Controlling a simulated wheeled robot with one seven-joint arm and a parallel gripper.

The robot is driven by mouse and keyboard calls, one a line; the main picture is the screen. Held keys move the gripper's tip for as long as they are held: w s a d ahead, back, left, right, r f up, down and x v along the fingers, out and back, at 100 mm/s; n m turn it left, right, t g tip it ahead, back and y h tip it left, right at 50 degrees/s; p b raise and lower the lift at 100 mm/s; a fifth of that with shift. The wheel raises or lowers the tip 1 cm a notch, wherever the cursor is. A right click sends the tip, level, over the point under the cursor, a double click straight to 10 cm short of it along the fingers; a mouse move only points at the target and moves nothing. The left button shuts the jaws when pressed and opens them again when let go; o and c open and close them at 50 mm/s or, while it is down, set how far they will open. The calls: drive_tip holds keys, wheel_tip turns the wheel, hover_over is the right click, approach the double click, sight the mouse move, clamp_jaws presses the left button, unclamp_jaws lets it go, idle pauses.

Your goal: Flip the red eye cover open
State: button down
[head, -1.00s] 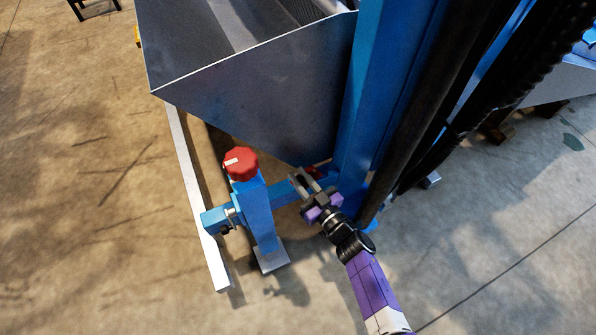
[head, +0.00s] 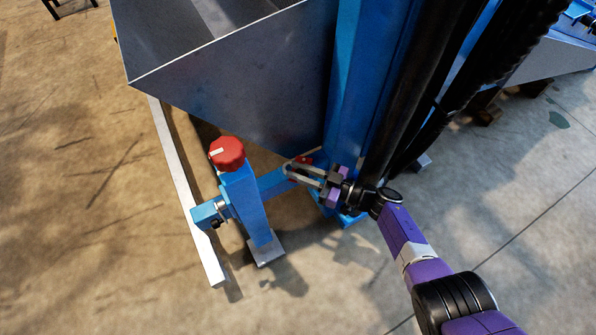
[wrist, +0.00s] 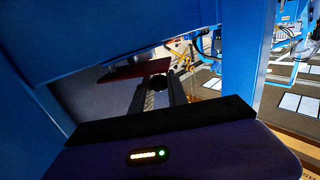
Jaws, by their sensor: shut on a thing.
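The red eye cover (head: 304,160) shows as a small red piece by the blue crossbar, below the grey hopper. In the wrist view it is a dark red flat flap (wrist: 137,73) at the fingertips, reaching out to the left. My gripper (head: 289,169) comes in from the right, with its tips at the cover beside the blue post. The fingers (wrist: 160,88) stand a little apart, shut on the cover. A dark round part shows between the tips. The exact contact is partly hidden by the fingers and the blue frame.
A red knob (head: 227,152) tops a short blue post (head: 246,205) left of my gripper. The tall blue column (head: 352,90) and black hoses (head: 425,90) stand close behind and right. The grey hopper (head: 235,85) overhangs. Open concrete floor (head: 90,260) lies left and in front.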

sight(299, 172)
drive_tip(key=c, duration=1.3)
unclamp_jaws()
wheel_tip(299, 172, up, 20)
drive_tip(key=p, duration=1.5)
